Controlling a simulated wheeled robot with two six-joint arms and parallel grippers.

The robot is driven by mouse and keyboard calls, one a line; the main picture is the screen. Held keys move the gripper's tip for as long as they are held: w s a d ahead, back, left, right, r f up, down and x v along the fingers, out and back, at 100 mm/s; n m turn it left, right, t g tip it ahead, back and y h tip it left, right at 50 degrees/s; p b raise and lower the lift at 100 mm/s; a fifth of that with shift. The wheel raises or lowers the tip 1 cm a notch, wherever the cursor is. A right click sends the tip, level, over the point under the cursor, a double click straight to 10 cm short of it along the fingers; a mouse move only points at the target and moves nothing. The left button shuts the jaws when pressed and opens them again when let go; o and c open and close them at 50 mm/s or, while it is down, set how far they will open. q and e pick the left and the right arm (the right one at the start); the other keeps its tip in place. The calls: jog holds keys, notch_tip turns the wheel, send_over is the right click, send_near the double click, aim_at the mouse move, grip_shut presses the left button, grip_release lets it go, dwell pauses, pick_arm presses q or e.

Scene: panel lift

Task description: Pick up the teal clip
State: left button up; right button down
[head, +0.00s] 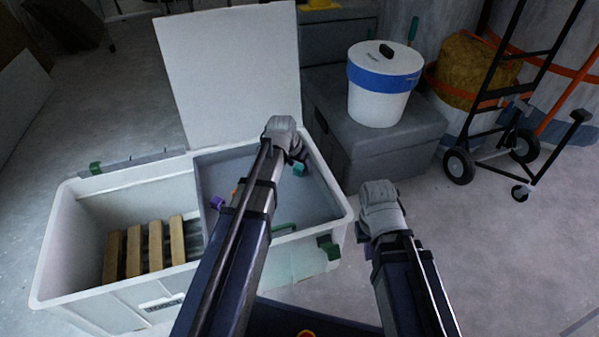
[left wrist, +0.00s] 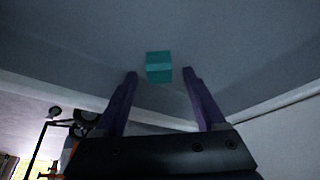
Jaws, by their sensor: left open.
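The teal clip (head: 299,170) is a small block in the grey tray at the right side of the white box. In the left wrist view the teal clip (left wrist: 159,67) shows just beyond the fingertips, between their lines. My left gripper (left wrist: 160,76) is open, with its purple fingers to either side and nothing held. In the head view my left gripper (head: 297,158) is over the tray, close to the clip, its fingers mostly hidden by the wrist. My right gripper (head: 363,236) is outside the box at its right; its fingers are mostly hidden.
The white box (head: 58,250) has a raised lid (head: 232,65) behind the tray (head: 330,205). Several wooden blocks (head: 156,245) lie in its left compartment. A purple piece (head: 217,202) lies in the tray. A grey case (head: 390,150) with a white bucket (head: 380,103) stands behind right.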

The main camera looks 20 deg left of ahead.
aim_at(299, 167)
pick_arm(q)
grip_shut()
dwell(0.4)
jog(key=shift+r, duration=0.1)
pick_arm(e)
jog(key=shift+r, duration=0.1)
